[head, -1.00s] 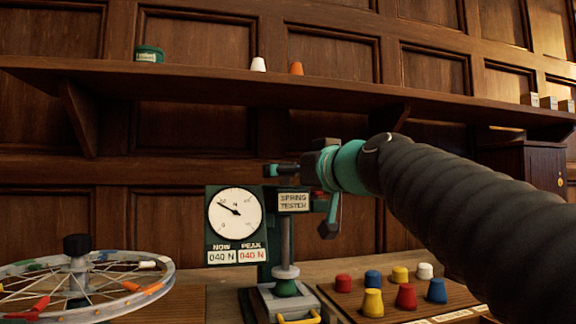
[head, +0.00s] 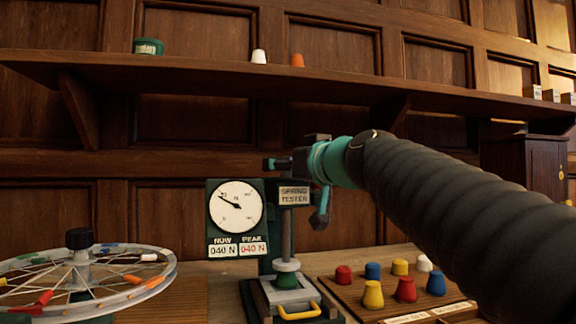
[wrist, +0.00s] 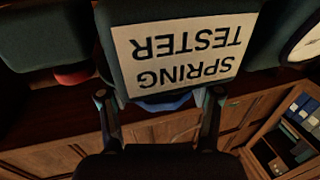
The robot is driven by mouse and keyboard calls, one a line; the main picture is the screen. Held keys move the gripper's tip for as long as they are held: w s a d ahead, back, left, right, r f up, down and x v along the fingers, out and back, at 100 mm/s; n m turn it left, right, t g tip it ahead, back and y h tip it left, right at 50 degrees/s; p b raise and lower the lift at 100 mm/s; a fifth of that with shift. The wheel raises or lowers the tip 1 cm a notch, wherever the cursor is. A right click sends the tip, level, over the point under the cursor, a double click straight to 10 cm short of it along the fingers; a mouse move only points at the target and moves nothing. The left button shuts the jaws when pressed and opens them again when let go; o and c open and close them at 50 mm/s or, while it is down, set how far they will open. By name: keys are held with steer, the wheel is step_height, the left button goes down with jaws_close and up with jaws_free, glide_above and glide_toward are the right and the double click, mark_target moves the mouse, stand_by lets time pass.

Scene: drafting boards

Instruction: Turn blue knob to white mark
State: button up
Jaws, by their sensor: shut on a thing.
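In the wrist view the blue knob (wrist: 165,102) shows as a blue edge below the SPRING TESTER sign, between my two fingertips. My gripper (wrist: 158,95) is shut on it, one finger on each side. In the head view my gripper (head: 299,164) is at the top of the spring tester, just above its sign (head: 294,195), and the knob is hidden there. The tester's dial (head: 236,207) has its needle to the upper left, and both readouts show 040 N. I cannot make out a white mark.
A spoked wheel (head: 90,280) lies at the left. A board (head: 350,300) with several coloured pegs stands right of the tester. A shelf (head: 230,80) with small cups and a green tin runs above. A red part (wrist: 75,76) is near my left finger in the wrist view.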

steer(key=shift+f+y+b, duration=0.15)
steer(key=shift+y+b, duration=0.15)
steer(key=shift+b, duration=0.15)
